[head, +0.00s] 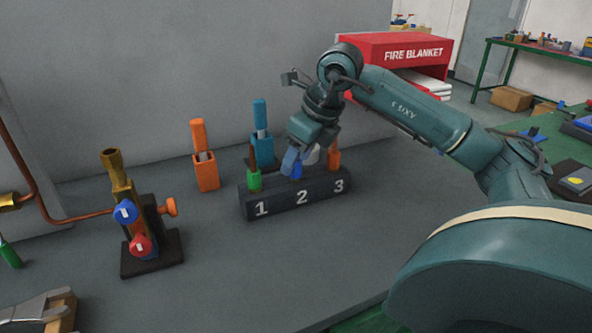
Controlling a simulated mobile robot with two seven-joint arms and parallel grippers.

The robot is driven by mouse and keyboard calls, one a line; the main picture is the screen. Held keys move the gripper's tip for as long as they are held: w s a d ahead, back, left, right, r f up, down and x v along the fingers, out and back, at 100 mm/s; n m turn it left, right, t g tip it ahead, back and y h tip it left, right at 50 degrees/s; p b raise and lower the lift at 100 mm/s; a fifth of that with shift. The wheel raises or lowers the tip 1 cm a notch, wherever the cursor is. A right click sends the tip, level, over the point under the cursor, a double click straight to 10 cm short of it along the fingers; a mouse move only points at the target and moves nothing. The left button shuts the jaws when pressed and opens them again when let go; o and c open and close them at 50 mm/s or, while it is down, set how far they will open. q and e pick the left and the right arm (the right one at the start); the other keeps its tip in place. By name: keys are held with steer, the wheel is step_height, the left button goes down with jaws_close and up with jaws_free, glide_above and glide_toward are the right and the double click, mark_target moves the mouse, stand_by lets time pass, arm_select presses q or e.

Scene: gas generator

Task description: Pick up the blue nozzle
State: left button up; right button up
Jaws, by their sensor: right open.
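A dark block (275,203) marked 1, 2 and 3 stands on the grey bench and holds a green nozzle (254,181) at 1 and an orange one (334,158) at 3. The blue nozzle (297,171) is at slot 2, partly hidden by my gripper. My right gripper (301,158) points down right over the blue nozzle, open, with its fingers close to the nozzle's upper part. I cannot tell whether they touch it. My left gripper is not in view.
Orange (206,173) and blue (262,149) holders with upright tools stand behind the block. A brass valve assembly (123,196) with blue and red knobs stands to the left. A red fire blanket box (392,50) is behind my right arm. The bench in front of the block is clear.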

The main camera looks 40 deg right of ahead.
steer(key=shift+w+a+f, duration=0.15)
steer(key=shift+w+f, duration=0.1)
steer(key=shift+f, duration=0.3)
steer(key=shift+c, duration=0.6)
jaws_close()
